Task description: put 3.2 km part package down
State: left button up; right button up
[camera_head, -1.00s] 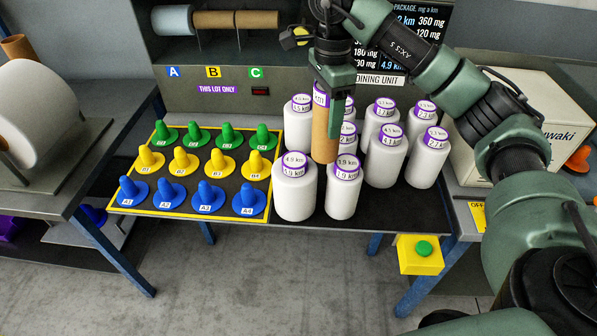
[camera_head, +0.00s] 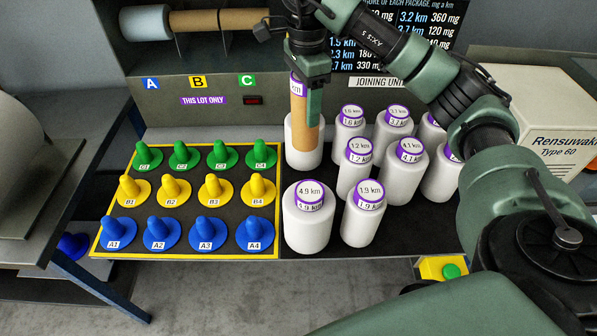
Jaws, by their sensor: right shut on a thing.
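My right gripper (camera_head: 308,82) points down and is shut on a slim brown tube-like package (camera_head: 299,112) with a purple-edged label at its top. Only "km" of that label can be read; the gripper hides the rest. The held package is upright, and its lower end overlaps a white package (camera_head: 304,159) behind it. Whether they touch, I cannot tell. White packages labelled 4.9 km (camera_head: 307,230) and 1.9 km (camera_head: 361,222) stand in front of it. My left gripper is not in view.
More white packages stand to the right, including 1.2 km (camera_head: 352,181) and 4.1 km (camera_head: 405,180). A yellow-edged board (camera_head: 100,238) with rows of green, yellow and blue pegs lies to the left. A Rensuwaki box (camera_head: 555,110) stands at the right.

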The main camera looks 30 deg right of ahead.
aim_at(309, 133)
jog(key=f, duration=0.2)
jog(key=s+f, duration=0.1)
jog(key=f, duration=0.3)
jog(key=shift+s+f, duration=0.3)
jog(key=shift+s, duration=0.1)
notch_tip(309, 133, down, 12)
jog(key=p, duration=0.2)
jog(key=shift+w+r, duration=0.25)
jog(key=shift+w, duration=0.1)
jog(key=o, duration=1.4)
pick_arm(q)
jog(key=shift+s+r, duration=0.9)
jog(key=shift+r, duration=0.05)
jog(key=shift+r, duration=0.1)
